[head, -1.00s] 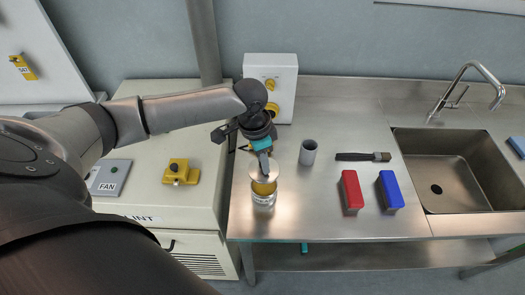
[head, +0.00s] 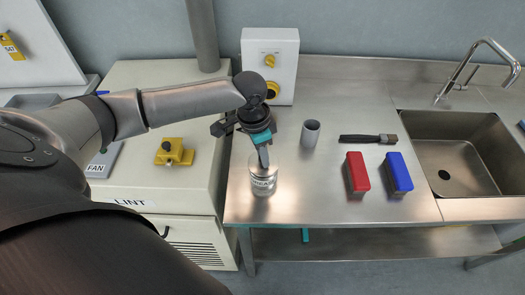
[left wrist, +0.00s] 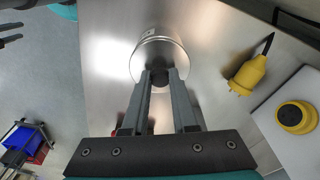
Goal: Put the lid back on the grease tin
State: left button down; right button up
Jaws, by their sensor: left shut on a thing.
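The grease tin (head: 264,186), a small metal tin with a white label, stands upright on the steel bench near its front left. Its round metal lid (left wrist: 146,62) is over the top of the tin, and no yellow grease shows. My left gripper (head: 264,163) points down from above and is shut on the lid's dark knob, seen between the fingers in the left wrist view (left wrist: 160,80). The fingers hide part of the lid, so I cannot tell if it sits fully flush. My right gripper is not clearly in view.
A grey cup (head: 310,134), a brush (head: 368,139), a red block (head: 357,172) and a blue block (head: 398,172) stand right of the tin. A white box with yellow sockets (head: 270,65) is behind. The sink (head: 465,155) is far right.

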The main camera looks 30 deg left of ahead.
pick_arm(q)
jog(key=shift+p, duration=0.35)
dwell(0.6)
jog(key=shift+f+p, duration=0.15)
jog(key=shift+p, duration=1.5)
dwell(1.7)
dwell(0.4)
jog(key=shift+c, duration=0.7)
grip_release()
jog(key=shift+r+p, duration=3.55)
jog(key=shift+p, duration=0.7)
jog(key=shift+f, duration=0.1)
